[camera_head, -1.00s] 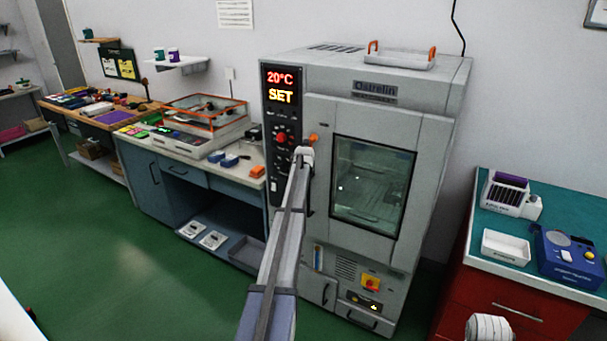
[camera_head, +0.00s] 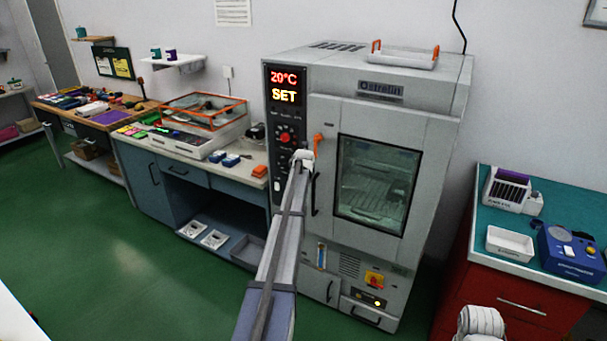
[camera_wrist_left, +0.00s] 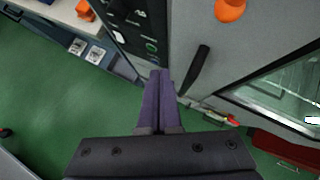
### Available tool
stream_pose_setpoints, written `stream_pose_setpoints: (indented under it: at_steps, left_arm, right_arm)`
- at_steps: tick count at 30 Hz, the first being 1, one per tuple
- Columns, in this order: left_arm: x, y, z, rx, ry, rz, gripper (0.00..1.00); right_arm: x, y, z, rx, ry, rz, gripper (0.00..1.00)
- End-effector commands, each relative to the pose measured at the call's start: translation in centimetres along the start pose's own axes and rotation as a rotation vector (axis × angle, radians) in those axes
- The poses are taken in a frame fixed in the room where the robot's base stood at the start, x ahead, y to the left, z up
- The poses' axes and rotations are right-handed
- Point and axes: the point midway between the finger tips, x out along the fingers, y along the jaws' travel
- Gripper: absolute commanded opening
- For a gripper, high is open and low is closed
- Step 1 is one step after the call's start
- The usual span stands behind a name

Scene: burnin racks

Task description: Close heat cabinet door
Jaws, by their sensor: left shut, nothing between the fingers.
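The heat cabinet (camera_head: 285,225) is a tall grey unit with a red and yellow display reading 20°C and SET. Its windowed door (camera_head: 375,120) looks flush, or nearly so, with the front; a small gap cannot be ruled out. An orange latch (camera_head: 319,142) stands upright at the door's left edge, above a black handle (camera_head: 314,195). The handle also shows in the left wrist view (camera_wrist_left: 196,68). My left gripper (camera_wrist_left: 160,75) is shut and empty, just left of the handle, before the seam between control panel and door. Contact cannot be told.
A blue bench (camera_head: 190,178) with an orange-framed box stands left of the cabinet. A red cabinet with a teal top (camera_head: 540,225) stands at the right, holding a white tray (camera_head: 510,243) and a blue device (camera_head: 570,255). The green floor (camera_head: 130,260) at left is clear.

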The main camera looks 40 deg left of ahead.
Motion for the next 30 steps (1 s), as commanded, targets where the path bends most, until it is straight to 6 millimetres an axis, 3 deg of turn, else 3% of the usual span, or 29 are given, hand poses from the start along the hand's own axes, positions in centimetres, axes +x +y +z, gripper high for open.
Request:
stream_pose_setpoints:
  at_steps: [13, 26, 30]
  left_arm:
    - [-6.9, 2.6, 0.5, -0.002, 0.0, 0.001, 0.0]
    - [-7.3, 3.0, 0.3, -0.001, 0.0, 0.001, 0.0]
    - [-8.0, 1.6, -0.6, -0.037, 0.014, -0.008, 0.0]
  right_arm:
    - [-5.3, 0.5, 0.3, 0.0, 0.0, 0.0, 0.5]
    - [-5.5, 0.5, 0.3, -0.001, 0.0, 0.0, 0.5]
    - [-5.5, 0.5, 0.3, -0.001, 0.0, 0.0, 0.5]
